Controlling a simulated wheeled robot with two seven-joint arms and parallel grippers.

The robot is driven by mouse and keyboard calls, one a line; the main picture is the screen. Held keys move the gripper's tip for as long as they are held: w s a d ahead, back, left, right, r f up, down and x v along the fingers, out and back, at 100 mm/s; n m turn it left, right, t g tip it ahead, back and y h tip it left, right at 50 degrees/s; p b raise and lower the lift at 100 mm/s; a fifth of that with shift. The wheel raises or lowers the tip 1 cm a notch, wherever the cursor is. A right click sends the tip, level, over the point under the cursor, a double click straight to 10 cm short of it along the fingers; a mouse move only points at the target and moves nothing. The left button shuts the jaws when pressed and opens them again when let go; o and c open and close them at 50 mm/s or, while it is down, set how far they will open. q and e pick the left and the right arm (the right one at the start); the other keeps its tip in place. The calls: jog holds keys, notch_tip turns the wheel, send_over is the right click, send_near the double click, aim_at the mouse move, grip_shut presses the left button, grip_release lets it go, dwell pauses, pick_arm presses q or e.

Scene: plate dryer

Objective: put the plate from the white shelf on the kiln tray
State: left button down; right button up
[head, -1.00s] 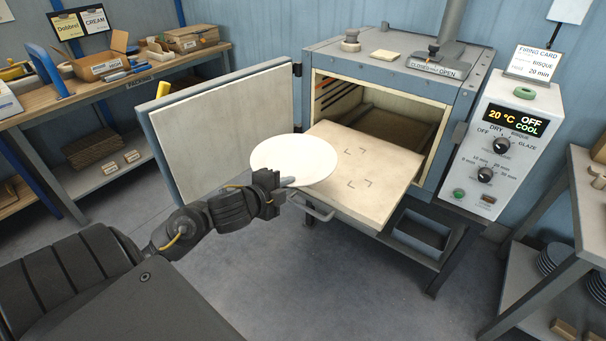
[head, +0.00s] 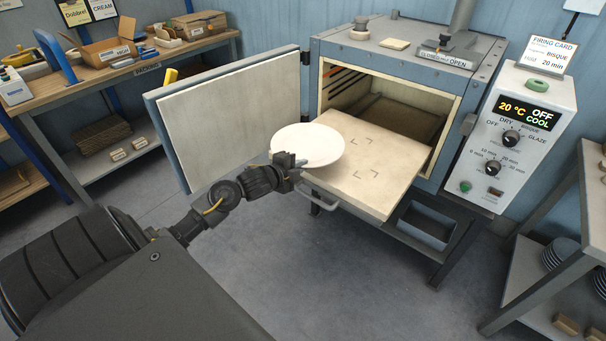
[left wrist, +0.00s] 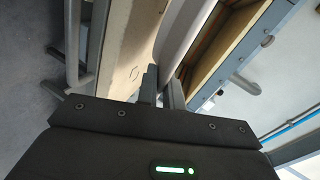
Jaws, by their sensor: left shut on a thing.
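A white round plate (head: 308,146) is held at its near rim by my left gripper (head: 292,163), which is shut on it. The plate overlaps the left part of the kiln tray (head: 385,165) in the head view; whether it touches the tray I cannot tell. The tray is pulled out of the open kiln and has dark corner marks on its bare middle, to the right of the plate. The left wrist view shows the plate's edge (left wrist: 183,35) between the fingers (left wrist: 162,88), with the tray (left wrist: 125,60) beside it. My right gripper is not in view.
The open kiln door (head: 230,118) stands to the left of the plate. The control box (head: 512,135) is right of the kiln (head: 455,60). A workbench (head: 120,75) with boxes is at the left. A rack (head: 555,235) with stacked grey plates is at the right.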

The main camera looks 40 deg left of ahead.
pick_arm(q)
jog(key=shift+w+a+f, duration=0.2)
jog(key=shift+w+f, duration=0.3)
jog(key=shift+w+a+f, duration=0.2)
jog(key=shift+w+f, duration=0.3)
jog(key=shift+w+f+p, duration=0.15)
jog(key=shift+f+p, duration=0.3)
jog(key=shift+f, duration=1.3)
jog(key=c, duration=1.6)
grip_release()
jog(key=shift+f, duration=0.1)
jog(key=shift+o, duration=0.3)
jog(key=shift+s, duration=0.2)
jog(key=b+v, duration=0.1)
jog(key=v, duration=1)
jog(key=shift+s, duration=0.4)
